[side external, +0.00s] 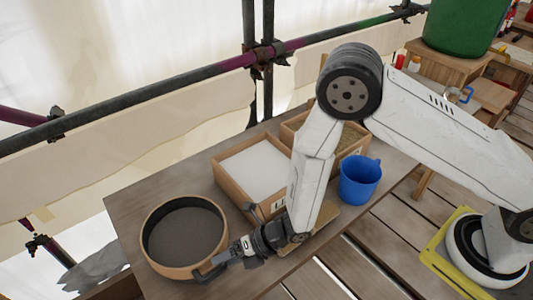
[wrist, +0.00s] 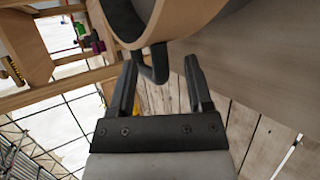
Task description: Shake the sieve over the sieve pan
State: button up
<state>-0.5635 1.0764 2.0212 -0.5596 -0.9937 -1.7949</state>
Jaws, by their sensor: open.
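The round sieve (side external: 165,268), with a tan wooden rim and dark grey inside, sits at the left end of the wooden table in the side view. Its rim also shows at the top of the wrist view (wrist: 178,22). A dark handle (wrist: 158,68) hangs from the rim. My gripper (side external: 220,262) is at the sieve's right front side. In the wrist view my gripper (wrist: 159,72) is open, with the handle between its fingertips and gaps on both sides. I cannot make out a separate sieve pan.
A wooden box of white powder (side external: 255,172) stands right behind the sieve, and a box of grainy brown material (side external: 352,143) beyond it, partly hidden by my arm. A blue jug (side external: 360,181) stands at the table's right. Scaffold poles (side external: 150,92) run behind the table.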

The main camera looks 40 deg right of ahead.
jog(key=v, duration=1)
jog(key=shift+d, duration=0.1)
jog(key=w+d+r+m+t+h, duration=0.1)
jog(key=w+d+r+m+h, duration=0.25)
jog(key=d+m, duration=0.4)
jog(key=w+d+r+m+h, duration=0.2)
jog(key=d+m+h, duration=0.2)
jog(key=d+m, duration=0.3)
jog(key=s+d+r+m+g+h, duration=0.3)
jog(key=s+d+r+m, duration=0.4)
jog(key=m, duration=1.2)
jog(key=shift+s+d+r+g, duration=0.25)
jog(key=shift+s+d+g, duration=0.15)
jog(key=shift+s+d, duration=0.6)
